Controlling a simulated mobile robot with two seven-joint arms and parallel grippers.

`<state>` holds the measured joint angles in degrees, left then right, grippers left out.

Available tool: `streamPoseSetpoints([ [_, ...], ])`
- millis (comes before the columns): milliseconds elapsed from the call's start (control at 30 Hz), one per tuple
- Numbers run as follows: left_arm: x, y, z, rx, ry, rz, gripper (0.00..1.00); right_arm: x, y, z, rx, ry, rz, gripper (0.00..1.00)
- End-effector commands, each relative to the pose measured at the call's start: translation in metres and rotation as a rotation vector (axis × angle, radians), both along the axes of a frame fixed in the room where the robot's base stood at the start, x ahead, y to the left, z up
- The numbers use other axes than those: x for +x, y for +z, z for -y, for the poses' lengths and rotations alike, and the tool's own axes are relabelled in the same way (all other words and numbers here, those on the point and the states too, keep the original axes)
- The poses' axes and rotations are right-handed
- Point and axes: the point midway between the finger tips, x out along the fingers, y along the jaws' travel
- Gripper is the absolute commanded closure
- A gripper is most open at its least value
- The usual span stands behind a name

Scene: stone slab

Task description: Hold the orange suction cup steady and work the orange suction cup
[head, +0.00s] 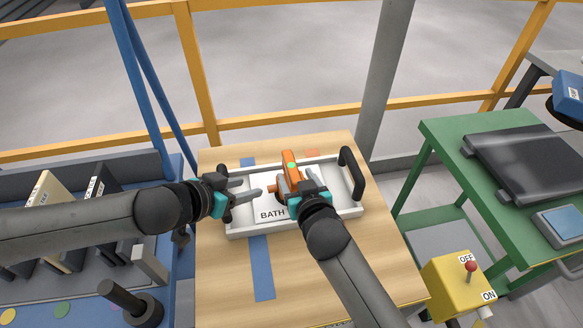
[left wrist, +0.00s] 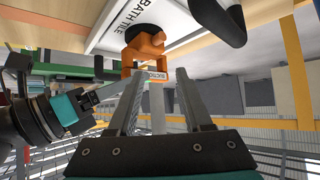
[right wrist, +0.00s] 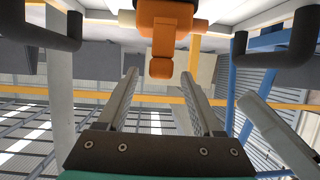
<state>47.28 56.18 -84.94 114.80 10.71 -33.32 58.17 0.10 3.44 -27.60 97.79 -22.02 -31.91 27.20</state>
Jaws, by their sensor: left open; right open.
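The orange suction cup (head: 290,160) sits on the white tile marked BATH (head: 265,203), inside a white tray with black handles. Its orange body also shows in the left wrist view (left wrist: 143,50), just ahead of my fingers, and in the right wrist view (right wrist: 163,35), above and between the fingertips. My left gripper (head: 256,190) is open and empty, pointing right, at the left side of the cup. My right gripper (head: 297,178) is open at the cup's near right side and hides part of it. In neither wrist view are the fingers closed on the cup.
The tray (head: 350,209) lies on a wooden table (head: 330,270) with blue tape strips (head: 260,268). A black tray handle (head: 351,173) rises at the right. A rack of upright slabs (head: 45,195) stands left. A green cart (head: 450,150) and yellow switch box (head: 455,285) stand right.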

Motion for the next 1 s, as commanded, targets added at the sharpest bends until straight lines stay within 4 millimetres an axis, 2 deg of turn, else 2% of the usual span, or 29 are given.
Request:
streamPoseSetpoints([
  [200,0.000,0.000,0.000,0.000,0.000,0.000,0.50,0.025,-0.010,-0.006,0.000,0.000,0.001,0.32],
  [400,0.000,0.000,0.000,0.000,0.000,0.000,0.50,0.040,-0.016,-0.010,0.000,-0.001,0.001,0.32],
  [900,0.000,0.000,0.000,0.000,0.000,0.000,0.50,0.047,-0.020,-0.012,0.001,0.000,0.001,0.32],
  [1000,0.000,0.000,0.000,0.000,0.000,0.000,0.50,0.047,-0.020,-0.012,0.001,0.000,0.001,0.44],
])
